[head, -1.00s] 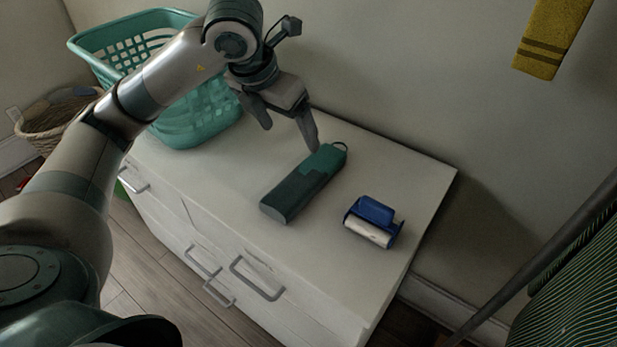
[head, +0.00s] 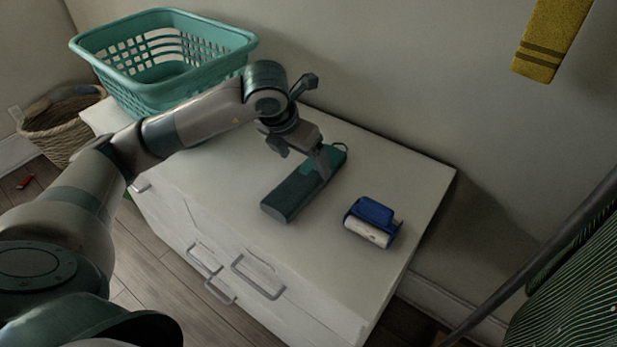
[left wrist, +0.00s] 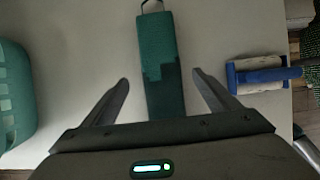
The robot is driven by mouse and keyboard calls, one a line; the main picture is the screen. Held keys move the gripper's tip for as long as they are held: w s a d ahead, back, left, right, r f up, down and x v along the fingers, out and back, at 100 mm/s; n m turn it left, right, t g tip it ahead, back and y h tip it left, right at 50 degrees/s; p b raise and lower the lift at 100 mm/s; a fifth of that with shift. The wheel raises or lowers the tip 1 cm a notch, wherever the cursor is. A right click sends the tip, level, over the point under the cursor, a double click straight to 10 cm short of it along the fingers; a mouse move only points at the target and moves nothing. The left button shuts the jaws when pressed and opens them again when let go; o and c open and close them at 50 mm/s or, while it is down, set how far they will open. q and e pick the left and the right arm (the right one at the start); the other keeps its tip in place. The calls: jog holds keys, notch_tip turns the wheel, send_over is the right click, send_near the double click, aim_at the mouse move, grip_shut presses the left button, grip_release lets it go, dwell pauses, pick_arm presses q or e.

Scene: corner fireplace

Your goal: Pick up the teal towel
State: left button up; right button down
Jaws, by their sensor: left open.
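The teal towel (head: 293,196) is a long folded bundle, dark green with a brighter teal end and a small loop, lying on the white cabinet top. It also shows in the left wrist view (left wrist: 160,55), lengthwise between the two fingers. My left gripper (head: 301,158) is open above the towel's far, looped half, one finger on each side of it in the picture. In the left wrist view a gap shows between each finger and the towel. Whether the fingertips reach down beside it I cannot tell. My right gripper is not in view.
A blue lint roller (head: 372,221) lies on the cabinet top (head: 240,245), right of the towel. A teal laundry basket (head: 160,85) stands at the back left. A wicker basket (head: 60,130) is on the floor. A yellow cloth (head: 548,40) hangs at the upper right.

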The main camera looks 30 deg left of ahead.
aim_at(310, 172)
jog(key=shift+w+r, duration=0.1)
pick_arm(q)
jog(key=shift+w+f+p, duration=0.2)
jog(key=shift+f+p, duration=0.1)
jog(key=shift+f, duration=0.2)
jog(key=x, duration=0.3)
jog(key=shift+d+p, duration=0.15)
jog(key=shift+p, duration=0.25)
jog(key=shift+w+f, duration=0.25)
jog(key=shift+f, duration=0.2)
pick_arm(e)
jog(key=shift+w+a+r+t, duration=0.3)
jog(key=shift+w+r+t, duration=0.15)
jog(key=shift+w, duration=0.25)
pick_arm(q)
jog(key=c, duration=1.3)
